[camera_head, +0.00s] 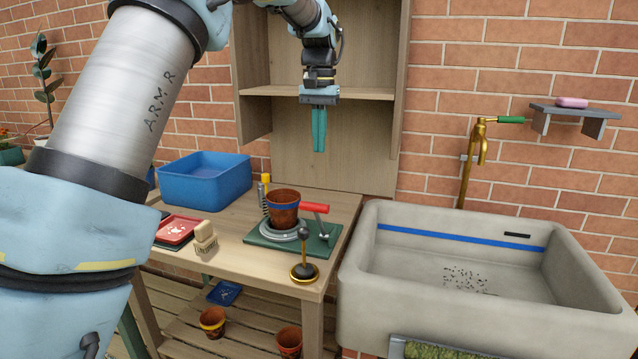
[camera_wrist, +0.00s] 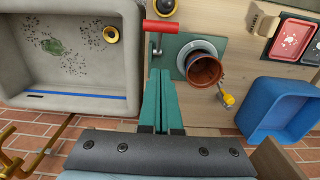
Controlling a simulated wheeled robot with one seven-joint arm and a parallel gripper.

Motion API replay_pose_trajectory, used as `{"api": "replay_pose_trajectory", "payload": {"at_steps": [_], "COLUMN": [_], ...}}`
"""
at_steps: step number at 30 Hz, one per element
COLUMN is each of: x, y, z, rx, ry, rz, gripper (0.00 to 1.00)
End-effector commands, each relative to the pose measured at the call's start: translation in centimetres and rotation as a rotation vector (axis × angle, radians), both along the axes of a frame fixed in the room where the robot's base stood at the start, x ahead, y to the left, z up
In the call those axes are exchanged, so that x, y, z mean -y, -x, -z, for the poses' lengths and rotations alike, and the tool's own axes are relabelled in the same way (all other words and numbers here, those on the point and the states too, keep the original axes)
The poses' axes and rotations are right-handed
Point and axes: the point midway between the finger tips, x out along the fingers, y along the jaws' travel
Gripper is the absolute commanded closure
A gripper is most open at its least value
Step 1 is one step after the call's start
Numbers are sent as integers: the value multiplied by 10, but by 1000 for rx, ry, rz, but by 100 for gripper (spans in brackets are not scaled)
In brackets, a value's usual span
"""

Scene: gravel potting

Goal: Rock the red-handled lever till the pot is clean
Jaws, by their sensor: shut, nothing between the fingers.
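The red-handled lever (camera_head: 314,208) stands at the right of a terracotta pot (camera_head: 283,214) with a blue band. The pot sits upright on a grey round stand on a green base plate (camera_head: 262,240). In the wrist view the red handle (camera_wrist: 161,26) lies just beyond my fingertips, and the pot (camera_wrist: 203,70) is to their right. My gripper (camera_head: 319,142) is shut and empty, pointing down above the bench, with green fingers (camera_wrist: 161,82) together. In these views it looks apart from the handle. Whether the pot's surface is dirty is too small to tell.
A stone sink (camera_head: 360,290) with a brass tap (camera_head: 476,150) is at the right. A blue tub (camera_head: 203,180), a red tray (camera_head: 177,230), a wooden block (camera_head: 205,240) and a black-knobbed brass piece (camera_head: 304,268) stand on the bench. A wooden shelf (camera_head: 360,93) rises behind.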

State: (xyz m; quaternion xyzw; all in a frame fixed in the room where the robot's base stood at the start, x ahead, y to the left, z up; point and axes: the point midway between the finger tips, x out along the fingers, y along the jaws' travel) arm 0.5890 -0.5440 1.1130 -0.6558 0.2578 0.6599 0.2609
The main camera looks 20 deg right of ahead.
Motion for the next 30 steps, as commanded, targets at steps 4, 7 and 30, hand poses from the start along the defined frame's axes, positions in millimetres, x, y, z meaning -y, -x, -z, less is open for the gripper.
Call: {"api": "replay_pose_trajectory", "payload": {"at_steps": [4, 7, 30], "x": [-1, -1, -20], "y": [1, 1, 22], "z": [29, 50, 107], "rx": [-4, -5, -1], "ry": [-3, -3, 2], "rz": [-1, -1, -1], "gripper": [100, 100, 100]}}
